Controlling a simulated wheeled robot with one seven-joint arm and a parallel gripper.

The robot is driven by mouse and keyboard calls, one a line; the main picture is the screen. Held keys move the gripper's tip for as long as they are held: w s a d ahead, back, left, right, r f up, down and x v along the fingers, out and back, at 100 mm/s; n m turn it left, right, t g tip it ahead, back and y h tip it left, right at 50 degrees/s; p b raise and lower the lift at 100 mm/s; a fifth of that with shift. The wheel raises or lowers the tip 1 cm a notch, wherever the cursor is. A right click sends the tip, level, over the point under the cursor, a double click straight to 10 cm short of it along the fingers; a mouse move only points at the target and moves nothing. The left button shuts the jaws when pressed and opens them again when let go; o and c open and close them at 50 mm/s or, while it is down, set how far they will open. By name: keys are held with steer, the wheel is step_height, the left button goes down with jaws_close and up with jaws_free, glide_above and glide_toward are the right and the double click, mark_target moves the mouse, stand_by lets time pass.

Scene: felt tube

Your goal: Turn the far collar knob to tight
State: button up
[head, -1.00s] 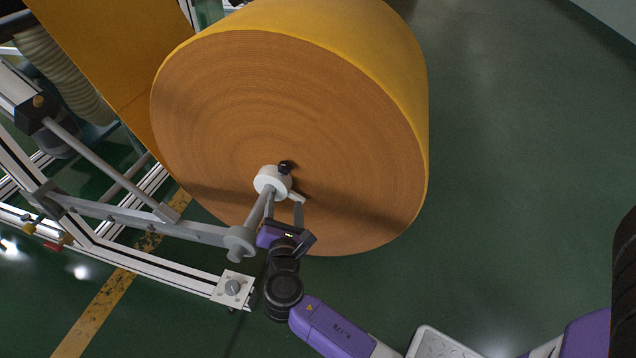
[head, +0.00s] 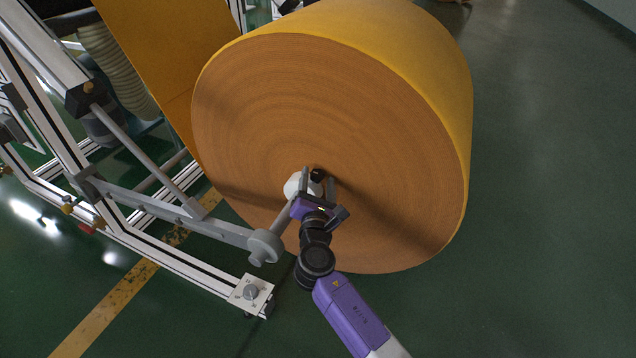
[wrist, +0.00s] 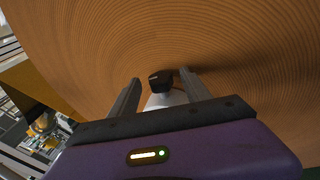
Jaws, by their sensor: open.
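The near face of a large orange felt roll (head: 400,140) fills the middle of the head view. A white collar (head: 293,187) sits at its centre on a grey shaft, and a small black knob (head: 317,175) stands on the collar. My gripper (head: 319,180) is at the collar, partly covering it, with its fingers pointing at the knob. In the wrist view the black knob (wrist: 160,80) shows between and just beyond the two open fingers, above the white collar (wrist: 165,99). The fingers seem apart from the knob. I see only this one collar.
A grey bar with a round end piece (head: 265,246) carries the shaft at the left, close to my arm. The green floor (head: 540,180) at the right is clear.

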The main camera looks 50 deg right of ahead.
steer(key=shift+c, duration=0.3)
jaws_close()
steer(key=shift+r+g+p, duration=0.15)
steer(key=shift+g+p, duration=0.15)
steer(key=shift+p, duration=0.1)
steer(key=m+g+p, duration=0.1)
steer(key=g+p, duration=0.1)
steer(key=m+p, duration=0.1)
steer(key=shift+w+a+r+m+g+h+p, duration=0.2)
steer(key=shift+w+r+m+g+h+p, duration=0.1)
steer(key=shift+w+r+g+h+p, duration=0.1)
steer(key=m+g+p, duration=0.2)
steer(key=g, duration=0.1)
steer(key=shift+w+r+g+p, duration=0.1)
steer(key=shift+w+g+p, duration=0.1)
steer(key=shift+g+p, duration=0.15)
steer(key=m+g, duration=0.2)
steer(key=m+g+p, duration=0.1)
steer(key=g, duration=0.1)
steer(key=shift+w+y, duration=0.3)
steer(key=shift+w+d+m+g+y+b, duration=0.1)
steer(key=shift+w+m+g+y+b, duration=0.1)
steer(key=shift+m+g+y+b, duration=1.05)
steer(key=shift+m+g+p, duration=0.25)
steer(key=shift+g+p, duration=0.1)
steer(key=shift+g, duration=0.45)
